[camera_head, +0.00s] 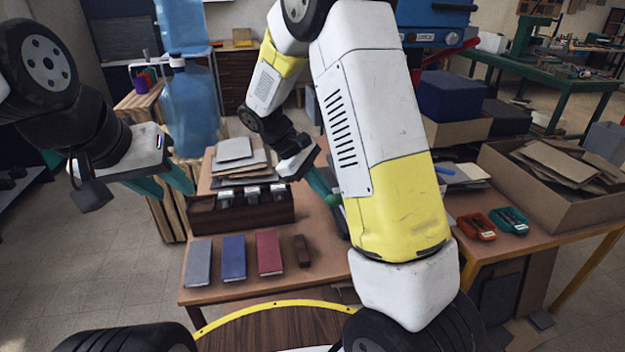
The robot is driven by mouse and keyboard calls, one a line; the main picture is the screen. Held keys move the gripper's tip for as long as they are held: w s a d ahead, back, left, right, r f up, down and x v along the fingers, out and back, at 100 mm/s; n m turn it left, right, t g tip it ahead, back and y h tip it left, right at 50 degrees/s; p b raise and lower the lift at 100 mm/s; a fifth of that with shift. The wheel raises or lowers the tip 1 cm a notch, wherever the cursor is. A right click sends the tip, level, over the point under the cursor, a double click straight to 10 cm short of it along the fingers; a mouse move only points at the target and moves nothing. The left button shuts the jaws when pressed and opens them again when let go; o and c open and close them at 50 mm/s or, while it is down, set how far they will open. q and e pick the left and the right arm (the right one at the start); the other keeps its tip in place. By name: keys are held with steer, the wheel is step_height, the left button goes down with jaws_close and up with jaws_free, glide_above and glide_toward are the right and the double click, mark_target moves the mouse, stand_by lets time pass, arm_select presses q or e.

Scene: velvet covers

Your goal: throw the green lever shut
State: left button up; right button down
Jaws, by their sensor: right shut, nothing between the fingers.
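A small green knob (334,200), which looks like the end of the green lever, shows at the table's right side. The rest of the lever and its dark base are mostly hidden behind my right arm. My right gripper (327,190) is shut and empty, with its teal fingertips right at the knob; I cannot tell whether they touch. My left gripper (166,186) hangs at the left, away from the lever, its teal fingers apart and empty.
On the wooden table (215,290) lie grey, blue (233,258) and red (269,252) books and a small brown block (302,250). Behind them stands a dark wooden box (240,211) with metal clasps.

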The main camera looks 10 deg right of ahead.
steer(key=shift+d+r, duration=0.15)
steer(key=d+r+y, duration=0.1)
steer(key=y, duration=0.1)
steer(key=d+r+y, duration=0.1)
steer(key=y, duration=0.1)
steer(key=d+r+y, duration=0.1)
steer(key=d+y, duration=0.1)
steer(key=shift+r+n, duration=0.3)
steer(key=shift+r, duration=0.1)
steer(key=shift+d+r, duration=0.2)
steer(key=shift+d, duration=0.3)
steer(key=shift+d+r, duration=0.2)
steer(key=shift+d, duration=0.3)
steer(key=shift+a, duration=0.1)
steer(key=shift+r, duration=0.1)
steer(key=shift+r, duration=0.75)
steer(key=shift+w, duration=0.1)
